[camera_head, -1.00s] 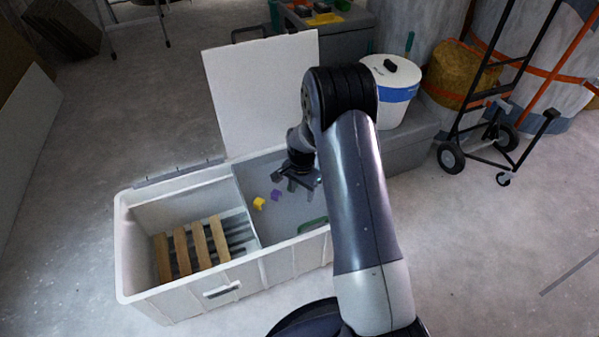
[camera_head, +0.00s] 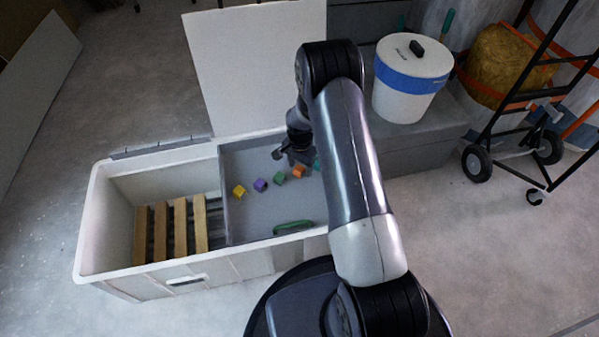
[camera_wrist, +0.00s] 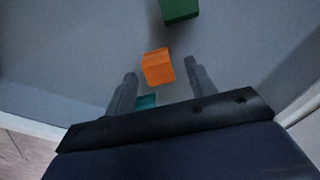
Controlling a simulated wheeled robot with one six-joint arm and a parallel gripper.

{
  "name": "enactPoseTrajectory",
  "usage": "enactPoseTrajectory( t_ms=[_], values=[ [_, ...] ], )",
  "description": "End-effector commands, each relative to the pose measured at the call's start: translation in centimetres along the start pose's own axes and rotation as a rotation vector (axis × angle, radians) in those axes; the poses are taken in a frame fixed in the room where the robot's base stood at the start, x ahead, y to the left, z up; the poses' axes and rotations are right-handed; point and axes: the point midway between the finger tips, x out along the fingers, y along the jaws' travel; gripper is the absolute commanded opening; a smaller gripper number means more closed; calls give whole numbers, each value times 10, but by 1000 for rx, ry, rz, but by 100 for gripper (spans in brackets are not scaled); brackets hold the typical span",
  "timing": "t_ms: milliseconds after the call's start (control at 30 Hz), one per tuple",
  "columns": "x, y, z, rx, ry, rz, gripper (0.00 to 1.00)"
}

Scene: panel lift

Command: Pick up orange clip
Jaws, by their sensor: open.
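My gripper (camera_head: 291,158) is open and empty, above that compartment and close to the orange clip. In the wrist view my gripper (camera_wrist: 161,82) has both fingers spread, with a teal clip (camera_wrist: 147,102) partly visible between them.
The white bin's (camera_head: 86,235) left compartment holds wooden slats (camera_head: 180,226). A raised white lid (camera_head: 255,65) stands behind.

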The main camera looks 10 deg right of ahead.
Motion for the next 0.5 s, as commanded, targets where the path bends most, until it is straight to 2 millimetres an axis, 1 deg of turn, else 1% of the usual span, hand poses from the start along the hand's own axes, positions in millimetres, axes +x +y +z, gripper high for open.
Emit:
enactPoseTrajectory(
  t_ms=[133, 500],
  values=[
    [-1, 0, 0, 0, 0, 0, 52],
    [-1, 0, 0, 0, 0, 0, 22]
  ],
)
